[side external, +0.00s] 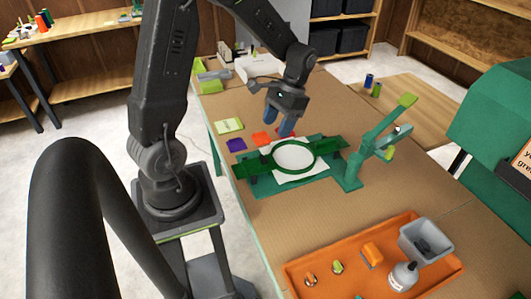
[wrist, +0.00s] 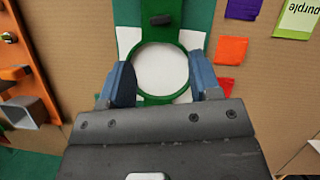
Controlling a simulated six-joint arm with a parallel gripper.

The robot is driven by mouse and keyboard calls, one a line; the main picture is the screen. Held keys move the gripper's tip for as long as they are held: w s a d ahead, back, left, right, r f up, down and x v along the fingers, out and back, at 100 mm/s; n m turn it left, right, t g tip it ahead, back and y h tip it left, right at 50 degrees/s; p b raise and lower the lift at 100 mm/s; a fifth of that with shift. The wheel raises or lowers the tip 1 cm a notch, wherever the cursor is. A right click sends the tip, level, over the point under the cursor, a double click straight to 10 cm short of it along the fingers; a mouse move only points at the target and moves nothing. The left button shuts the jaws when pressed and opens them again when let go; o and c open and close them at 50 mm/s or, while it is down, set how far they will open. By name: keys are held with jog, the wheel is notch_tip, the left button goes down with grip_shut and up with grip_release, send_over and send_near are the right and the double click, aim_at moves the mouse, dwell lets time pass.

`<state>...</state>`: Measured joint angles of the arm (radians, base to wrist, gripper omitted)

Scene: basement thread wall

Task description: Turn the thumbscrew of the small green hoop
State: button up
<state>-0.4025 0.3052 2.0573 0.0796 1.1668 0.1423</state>
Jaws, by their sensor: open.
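The green hoop (side external: 293,175) lies flat around white cloth (side external: 293,155) on a green holder (side external: 245,170) in the side view. The hoop (wrist: 160,100) also shows in the wrist view, its lower rim nearest my gripper. I cannot make out its thumbscrew in either view. My gripper (side external: 279,117) is open and empty, pointing down above the hoop's far side. In the wrist view my gripper's blue fingers (wrist: 163,82) appear on either side of the hoop's lower part. Whether they touch anything I cannot tell.
A green stand (side external: 352,170) with an upright arm rises right of the hoop. Orange (side external: 262,138) and purple (side external: 236,145) squares lie to its left. An orange tray (side external: 330,258) with a bottle (side external: 403,276) and grey bin (side external: 425,238) is in front. Bare tabletop lies between.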

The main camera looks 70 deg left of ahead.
aim_at(264, 156)
jog(key=x, duration=0.9)
jog(key=shift+s+f, duration=0.15)
jog(key=shift+f, duration=0.15)
jog(key=c, duration=0.9)
jog(key=shift+c, duration=0.2)
jog(key=shift+n, duration=0.3)
jog(key=n, duration=0.2)
jog(key=n+h, duration=0.1)
jog(key=n, duration=0.1)
jog(key=shift+s+a+t+h, duration=0.1)
jog(key=shift+a+t+h, duration=0.05)
jog(key=shift+t+h, duration=0.2)
jog(key=shift+a+n+t+h, duration=0.1)
jog(key=shift+n+t+h, duration=0.25)
jog(key=shift+n, duration=0.85)
jog(key=shift+n+t+h, duration=0.2)
jog(key=shift+n+t, duration=0.2)
jog(key=shift+n, duration=0.8)
